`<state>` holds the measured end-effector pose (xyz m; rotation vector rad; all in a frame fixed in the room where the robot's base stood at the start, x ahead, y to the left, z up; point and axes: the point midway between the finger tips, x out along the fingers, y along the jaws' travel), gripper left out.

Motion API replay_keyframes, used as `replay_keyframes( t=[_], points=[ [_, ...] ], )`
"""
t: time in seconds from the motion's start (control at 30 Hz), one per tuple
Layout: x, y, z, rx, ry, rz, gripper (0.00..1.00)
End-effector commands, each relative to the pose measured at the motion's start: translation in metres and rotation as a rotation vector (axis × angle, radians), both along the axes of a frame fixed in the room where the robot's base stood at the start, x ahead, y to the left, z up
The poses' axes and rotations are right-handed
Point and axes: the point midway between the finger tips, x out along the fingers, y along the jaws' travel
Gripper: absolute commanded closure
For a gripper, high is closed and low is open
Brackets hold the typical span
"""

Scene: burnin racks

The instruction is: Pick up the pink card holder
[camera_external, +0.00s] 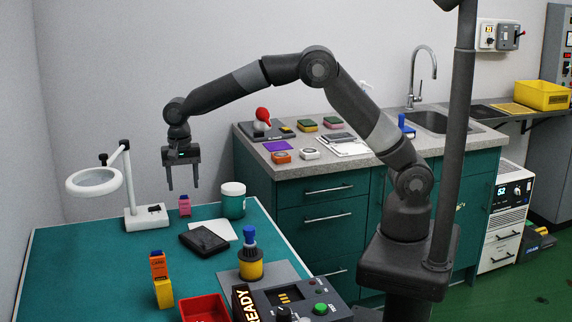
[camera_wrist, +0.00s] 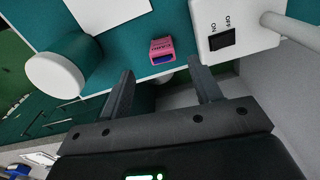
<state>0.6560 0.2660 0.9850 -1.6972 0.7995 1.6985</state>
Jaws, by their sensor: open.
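The pink card holder (camera_external: 185,206) is a small upright block near the back edge of the teal table (camera_external: 95,262), between the lamp base and a white-lidded jar. In the wrist view the pink card holder (camera_wrist: 161,47) shows a blue part at one end and lies just past the fingertips, roughly between their lines. My gripper (camera_external: 183,188) is open and empty, pointing down above the card holder. In the wrist view my gripper (camera_wrist: 162,75) has its two fingers well apart, with nothing between them.
The white magnifier lamp base (camera_external: 147,217) stands close on the left, its switch visible in the wrist view. The teal jar (camera_external: 233,203) stands close on the right. A black wallet-like item (camera_external: 204,241) and a white sheet (camera_external: 220,229) lie in front.

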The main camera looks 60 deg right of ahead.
Motion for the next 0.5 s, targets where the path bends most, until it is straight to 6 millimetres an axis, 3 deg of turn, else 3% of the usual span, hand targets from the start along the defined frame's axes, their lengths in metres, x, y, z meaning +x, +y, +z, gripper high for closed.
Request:
replay_keyframes(
  t=[0.1,0.5],
  points=[
    [0.0,-0.001,-0.019,-0.001,0.001,0.0,0.42],
    [0.003,-0.002,-0.054,-0.001,0.002,0.001,0.42]
  ],
)
